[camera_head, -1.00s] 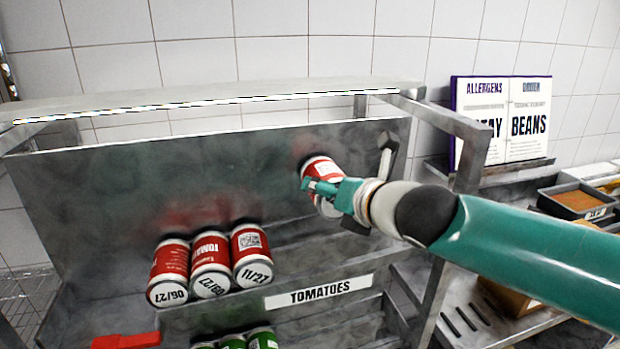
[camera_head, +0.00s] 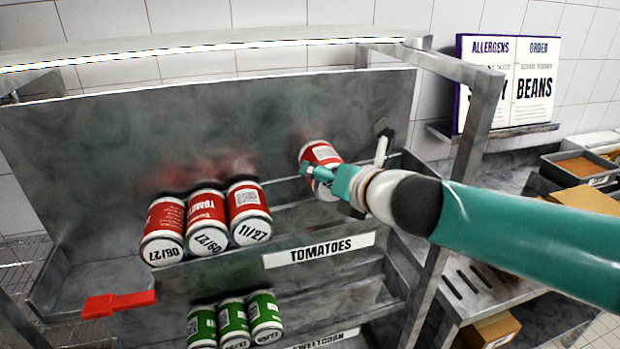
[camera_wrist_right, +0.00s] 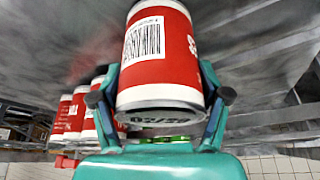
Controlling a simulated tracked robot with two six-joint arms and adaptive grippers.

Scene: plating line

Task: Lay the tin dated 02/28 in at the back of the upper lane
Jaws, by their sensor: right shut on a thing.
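My right gripper (camera_head: 322,172) is shut on a red tin (camera_head: 318,153) with a white label. In the right wrist view the held tin (camera_wrist_right: 158,60) sits between both fingers; the date on its end is dark and partly hidden, seeming to read 02/28. The tin is tilted, above the right part of the upper lane (camera_head: 290,217), near the back panel. The lane's front carries a TOMATOES label (camera_head: 319,249). My left gripper is not in view.
Green tins (camera_head: 234,324) lie in the lane below. A red piece (camera_head: 120,303) sticks out at the lower left. A shelf post (camera_head: 466,150) stands right of the held tin. The upper lane is free right of the three tins.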

